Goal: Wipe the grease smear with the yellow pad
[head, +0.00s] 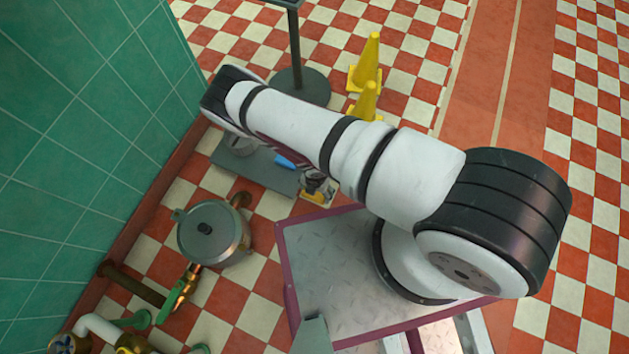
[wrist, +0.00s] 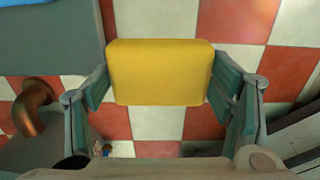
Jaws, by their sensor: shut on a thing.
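The yellow pad (wrist: 158,72) is a rounded block that spans the space between the two green-grey fingers of my gripper (wrist: 160,85) in the wrist view. The fingers are shut on its left and right ends. Red and white floor tiles show around and beneath it. In the head view my gripper (head: 317,188) is small and partly hidden under my arm, beside the right end of a low grey slab (head: 258,170). The slab also shows at the upper left of the wrist view (wrist: 50,42). I cannot make out the grease smear in either view.
Valves and pipes (head: 110,335) lie at the lower left. Yellow cones (head: 367,62) and a post (head: 296,50) stand behind my arm. Floor at the right is clear.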

